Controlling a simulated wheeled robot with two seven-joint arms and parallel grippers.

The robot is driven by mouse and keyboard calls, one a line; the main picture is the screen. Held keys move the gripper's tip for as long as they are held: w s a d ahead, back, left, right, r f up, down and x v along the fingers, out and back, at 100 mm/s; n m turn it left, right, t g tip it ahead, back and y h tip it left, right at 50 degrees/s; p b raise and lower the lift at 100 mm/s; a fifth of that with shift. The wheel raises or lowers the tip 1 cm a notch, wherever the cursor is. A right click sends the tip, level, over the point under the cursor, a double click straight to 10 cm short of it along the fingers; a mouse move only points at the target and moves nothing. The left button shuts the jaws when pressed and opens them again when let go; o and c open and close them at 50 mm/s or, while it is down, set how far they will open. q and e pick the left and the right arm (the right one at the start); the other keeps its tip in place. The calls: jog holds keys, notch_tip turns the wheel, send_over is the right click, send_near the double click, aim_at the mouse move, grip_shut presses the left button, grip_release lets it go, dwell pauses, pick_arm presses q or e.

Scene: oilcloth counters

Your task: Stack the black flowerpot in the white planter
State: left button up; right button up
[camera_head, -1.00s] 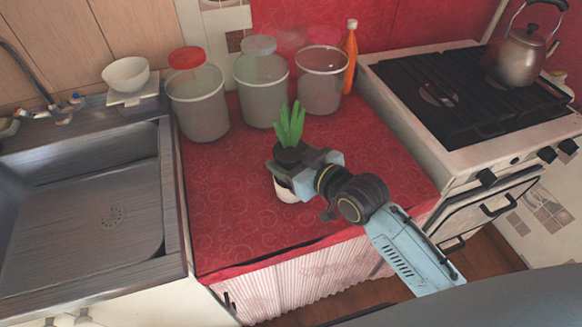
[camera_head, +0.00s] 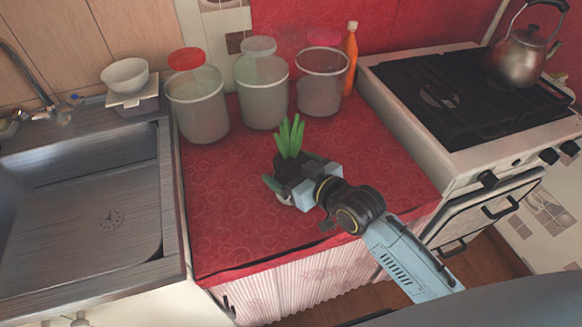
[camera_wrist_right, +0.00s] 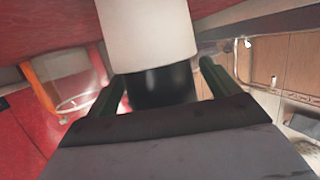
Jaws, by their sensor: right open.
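The black flowerpot (camera_head: 288,168) with upright green leaves stands over the red counter. In the right wrist view the black pot (camera_wrist_right: 160,88) shows between my fingers, and the white planter (camera_wrist_right: 150,35) covers its far end, so the pot appears seated partly inside the planter. In the head view the planter is almost wholly hidden by my gripper and the pot. My right gripper (camera_head: 289,190) is open, its fingers on either side of the black pot with small gaps in the wrist view. My left gripper is not in view.
Three clear canisters (camera_head: 198,110) and an orange bottle (camera_head: 350,60) stand along the back of the red counter (camera_head: 225,220). A sink (camera_head: 80,210) is at left, a stove (camera_head: 430,90) with a kettle (camera_head: 517,62) at right. The counter's left front is clear.

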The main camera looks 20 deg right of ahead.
jog(key=shift+s+d+r, duration=0.1)
jog(key=shift+s+r, duration=0.1)
jog(key=shift+r, duration=0.25)
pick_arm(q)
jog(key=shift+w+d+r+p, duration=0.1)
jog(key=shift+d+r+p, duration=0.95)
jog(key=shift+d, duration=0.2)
pick_arm(e)
jog(key=v, duration=1.1)
jog(key=shift+s, duration=0.2)
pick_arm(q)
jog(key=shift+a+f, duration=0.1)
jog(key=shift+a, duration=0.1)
pick_arm(e)
jog(key=shift+d+r, duration=0.1)
